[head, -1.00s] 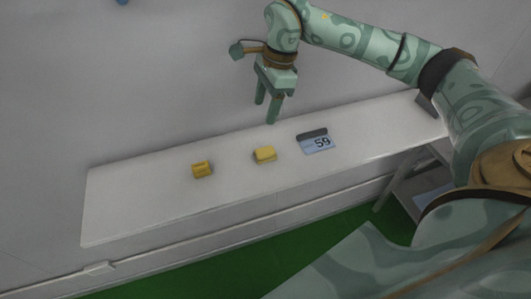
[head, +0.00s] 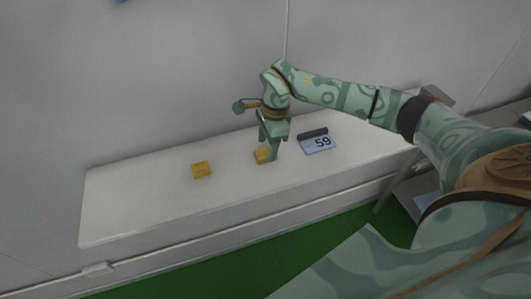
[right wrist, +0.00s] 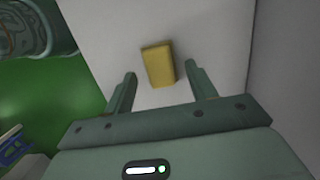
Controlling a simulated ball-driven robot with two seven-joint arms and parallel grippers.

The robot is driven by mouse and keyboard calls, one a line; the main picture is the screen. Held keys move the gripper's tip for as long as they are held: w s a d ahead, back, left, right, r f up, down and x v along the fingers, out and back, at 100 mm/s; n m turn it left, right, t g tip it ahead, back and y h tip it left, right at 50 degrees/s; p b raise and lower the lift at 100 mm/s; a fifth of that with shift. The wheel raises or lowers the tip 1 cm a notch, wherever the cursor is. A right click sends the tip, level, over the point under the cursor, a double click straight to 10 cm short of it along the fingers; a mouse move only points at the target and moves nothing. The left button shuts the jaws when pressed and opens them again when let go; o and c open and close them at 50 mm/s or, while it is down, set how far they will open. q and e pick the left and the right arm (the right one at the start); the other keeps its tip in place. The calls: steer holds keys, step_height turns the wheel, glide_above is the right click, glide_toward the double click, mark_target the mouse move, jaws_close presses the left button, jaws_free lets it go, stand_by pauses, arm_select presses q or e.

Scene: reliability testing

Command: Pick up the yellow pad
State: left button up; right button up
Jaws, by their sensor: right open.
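In the right wrist view this yellow block (right wrist: 158,65) lies flat between and just beyond the two open fingertips (right wrist: 161,73). The fingers appear apart from it. The other yellow piece (head: 201,170) lies to the left, clear of the gripper. My left gripper is not in view.
The white shelf (head: 130,205) runs along a grey wall (head: 150,80). The shelf's left part is bare. Green floor (head: 250,255) lies in front.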

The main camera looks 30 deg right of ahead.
steer(key=shift+a+f, duration=0.1)
steer(key=shift+f, duration=0.65)
steer(key=c, duration=1.1)
steer(key=shift+o, duration=0.2)
steer(key=shift+r, duration=0.1)
step_height(320, 180, up, 3)
steer(key=shift+w+f, duration=0.1)
steer(key=shift+f, duration=0.05)
steer(key=s+a+r, duration=0.1)
steer(key=s+r, duration=0.9)
steer(key=s, duration=0.4)
steer(key=shift+a+r, duration=0.15)
steer(key=shift+a, duration=0.15)
